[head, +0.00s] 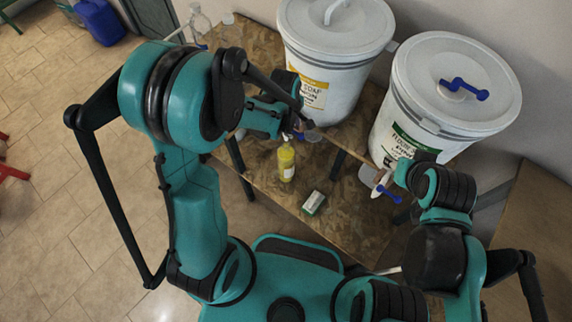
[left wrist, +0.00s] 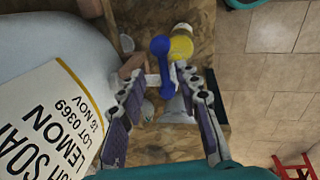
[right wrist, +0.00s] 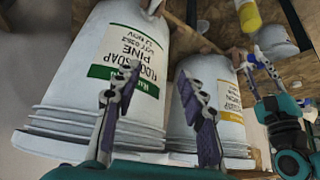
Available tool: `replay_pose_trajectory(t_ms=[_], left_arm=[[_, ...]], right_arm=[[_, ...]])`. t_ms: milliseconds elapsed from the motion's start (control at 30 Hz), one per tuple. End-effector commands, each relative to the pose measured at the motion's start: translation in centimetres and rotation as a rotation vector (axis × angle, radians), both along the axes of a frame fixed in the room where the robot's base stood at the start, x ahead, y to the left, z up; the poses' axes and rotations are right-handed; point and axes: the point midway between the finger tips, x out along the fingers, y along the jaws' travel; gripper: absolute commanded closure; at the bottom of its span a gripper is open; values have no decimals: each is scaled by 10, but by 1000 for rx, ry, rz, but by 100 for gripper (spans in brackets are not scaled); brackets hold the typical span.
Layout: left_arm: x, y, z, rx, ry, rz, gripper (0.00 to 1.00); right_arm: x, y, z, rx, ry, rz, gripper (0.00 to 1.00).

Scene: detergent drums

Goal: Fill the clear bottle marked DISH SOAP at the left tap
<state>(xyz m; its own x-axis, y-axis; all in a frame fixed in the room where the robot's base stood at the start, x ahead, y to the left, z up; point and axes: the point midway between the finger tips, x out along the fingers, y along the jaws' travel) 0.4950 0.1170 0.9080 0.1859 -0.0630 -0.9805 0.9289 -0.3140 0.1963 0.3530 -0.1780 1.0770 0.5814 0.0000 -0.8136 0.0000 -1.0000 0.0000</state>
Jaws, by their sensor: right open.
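The left drum (head: 335,60) has a yellow-edged label; in the left wrist view its label (left wrist: 52,125) reads soap, LEMON. Its tap has a blue handle (left wrist: 160,62), seen between the fingers of my left gripper (left wrist: 166,85). The left gripper is open, close to that tap, and in the head view (head: 296,125) it partly hides it. Two clear bottles (head: 200,22) (head: 230,30) stand at the back left of the table; I cannot read any marking on them. My right gripper (right wrist: 150,92) is open and empty, in front of the drums.
The right drum (head: 445,85) has a green FLOOR SOAP PINE label and a tap with a blue handle (head: 386,194). A yellow bottle (head: 286,162) and a green-and-white block (head: 314,203) are on a lower wooden surface (head: 345,228). A blue container (head: 100,22) is on the floor.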

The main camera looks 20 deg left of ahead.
Motion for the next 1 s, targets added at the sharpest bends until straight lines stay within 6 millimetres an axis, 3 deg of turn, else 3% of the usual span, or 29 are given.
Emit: replay_pose_trajectory(t_ms=[100, 167, 567, 1000], left_arm=[[0, 0, 0, 0, 0, 0, 64], [0, 0, 0, 0, 0, 0, 50], [0, 0, 3, 0, 0, 0, 50], [-4, 1, 30, 0, 0, 0, 50]], right_arm=[[0, 0, 0, 0, 0, 0, 59], [0, 0, 0, 0, 0, 0, 59], [0, 0, 2, 0, 0, 0, 59], [0, 0, 22, 0, 0, 0, 59]])
